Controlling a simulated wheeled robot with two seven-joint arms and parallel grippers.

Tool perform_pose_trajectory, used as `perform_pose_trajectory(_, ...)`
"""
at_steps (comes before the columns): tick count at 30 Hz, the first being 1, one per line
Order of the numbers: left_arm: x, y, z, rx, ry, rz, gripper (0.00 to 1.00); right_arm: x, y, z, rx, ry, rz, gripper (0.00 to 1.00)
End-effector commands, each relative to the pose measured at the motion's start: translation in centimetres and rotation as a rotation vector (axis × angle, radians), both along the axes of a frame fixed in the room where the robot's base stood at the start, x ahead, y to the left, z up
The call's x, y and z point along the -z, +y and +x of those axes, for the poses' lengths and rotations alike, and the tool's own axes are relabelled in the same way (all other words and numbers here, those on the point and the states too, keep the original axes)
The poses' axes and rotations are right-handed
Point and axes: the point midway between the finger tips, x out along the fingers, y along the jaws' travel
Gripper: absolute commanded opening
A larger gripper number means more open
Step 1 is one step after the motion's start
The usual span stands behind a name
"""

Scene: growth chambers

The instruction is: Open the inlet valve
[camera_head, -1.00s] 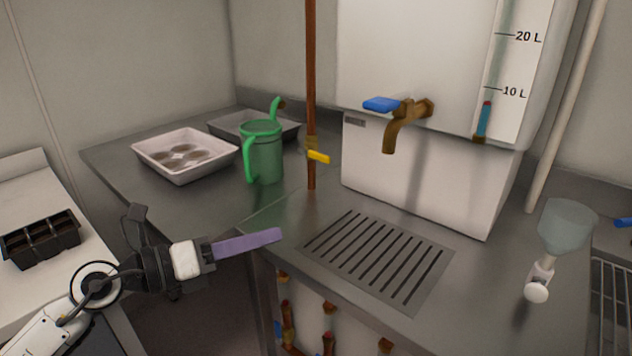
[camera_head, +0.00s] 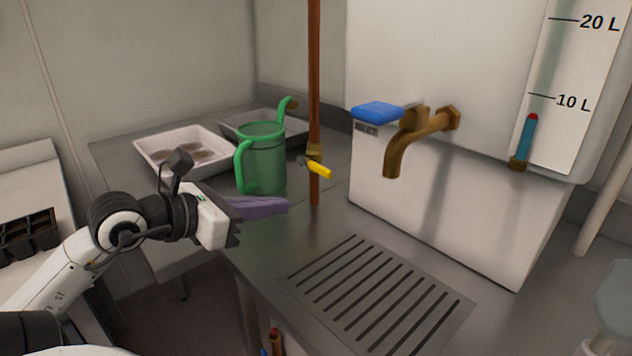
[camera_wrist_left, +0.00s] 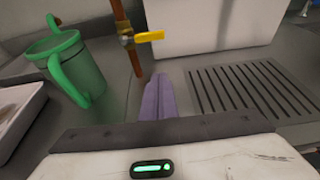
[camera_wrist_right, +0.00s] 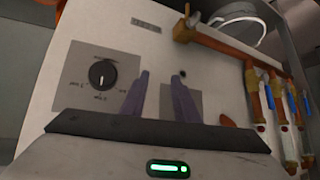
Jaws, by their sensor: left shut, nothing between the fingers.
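A valve with a yellow lever (camera_head: 318,170) sits on a vertical copper pipe (camera_head: 314,80) that rises from the steel counter. The lever sticks out sideways from the pipe, pointing right in the head view. It also shows in the left wrist view (camera_wrist_left: 149,37). My left gripper (camera_head: 286,205), with purple fingers, is shut and empty. It is left of the pipe and below the lever, apart from both. In the left wrist view its fingertips (camera_wrist_left: 158,76) point towards the pipe's foot. My right gripper (camera_wrist_right: 162,76) is open and empty, outside the head view, facing a white panel.
A green watering can (camera_head: 262,165) stands close left of the pipe. A white tank (camera_head: 440,60) with a brass tap (camera_head: 410,140) and blue handle (camera_head: 378,112) is to the right. A slotted drain (camera_head: 375,295) lies in front. The right wrist view shows a black knob (camera_wrist_right: 103,73) and pipes.

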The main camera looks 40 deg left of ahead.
Motion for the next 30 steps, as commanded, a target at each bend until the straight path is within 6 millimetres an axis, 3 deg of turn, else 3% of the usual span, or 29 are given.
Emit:
perform_pose_trajectory(8,0.8,-0.3,2.4,0.003,0.0,0.001,0.0,-0.1,0.0,0.1,0.001,-0.003,0.001,0.28)
perform_pose_trajectory(20,3.1,-0.8,9.3,0.002,-0.002,0.001,0.0,-0.7,0.1,0.4,0.0,-0.013,0.004,0.28)
perform_pose_trajectory(24,1.0,-0.8,9.5,0.003,-0.001,0.004,0.0,-1.5,0.0,0.3,0.003,-0.012,0.005,0.28)
perform_pose_trajectory(30,-0.6,-0.8,9.4,0.001,0.0,0.001,0.0,-1.3,-0.2,0.0,0.007,-0.004,0.004,0.28)
